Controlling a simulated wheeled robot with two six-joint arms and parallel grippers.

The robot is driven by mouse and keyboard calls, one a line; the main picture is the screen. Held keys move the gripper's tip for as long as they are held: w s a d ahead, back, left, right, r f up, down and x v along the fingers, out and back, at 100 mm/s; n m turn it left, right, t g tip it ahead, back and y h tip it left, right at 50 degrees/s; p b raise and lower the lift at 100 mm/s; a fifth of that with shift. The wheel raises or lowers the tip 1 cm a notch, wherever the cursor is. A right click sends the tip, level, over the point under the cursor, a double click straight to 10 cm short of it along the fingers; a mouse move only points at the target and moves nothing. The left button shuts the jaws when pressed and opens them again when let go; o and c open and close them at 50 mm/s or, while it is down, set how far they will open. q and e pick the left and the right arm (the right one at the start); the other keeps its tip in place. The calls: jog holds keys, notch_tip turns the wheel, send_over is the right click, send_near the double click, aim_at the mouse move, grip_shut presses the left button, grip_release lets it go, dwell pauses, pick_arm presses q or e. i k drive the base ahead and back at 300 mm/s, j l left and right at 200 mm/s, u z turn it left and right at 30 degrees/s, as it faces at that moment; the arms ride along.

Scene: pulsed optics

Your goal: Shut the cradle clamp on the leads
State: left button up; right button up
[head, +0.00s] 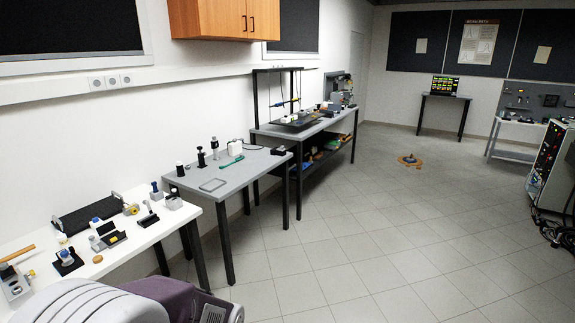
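I cannot make out the cradle clamp or the leads for certain. Dark cables (549,222) hang and lie beside the equipment rack at the right edge. Neither of my grippers is in view.
A grey table (238,175) with optics parts and a farther bench (328,128) line the left wall. A laptop (444,85) stands on a small table at the back. An orange and blue item (410,160) lies on the floor. The middle floor is otherwise clear.

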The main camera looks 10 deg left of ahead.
aim_at(146, 202)
jog(key=i+j+u, duration=0.1)
jog(key=i+u, duration=0.4)
jog(key=i+l+u, duration=0.15)
jog(key=i+u, duration=0.3)
jog(key=i, duration=0.2)
jog(key=i+l+u, duration=0.3)
jog(key=i+u, duration=0.2)
jog(key=i+l+u, duration=0.95)
jog(key=l, duration=0.3)
jog(key=i+l+u, duration=0.15)
jog(key=u, duration=0.35)
jog(key=i+l+u, duration=0.1)
jog(key=l+u, duration=0.7)
jog(key=u, duration=0.15)
jog(key=l+u, duration=0.75)
jog(key=u, duration=0.25)
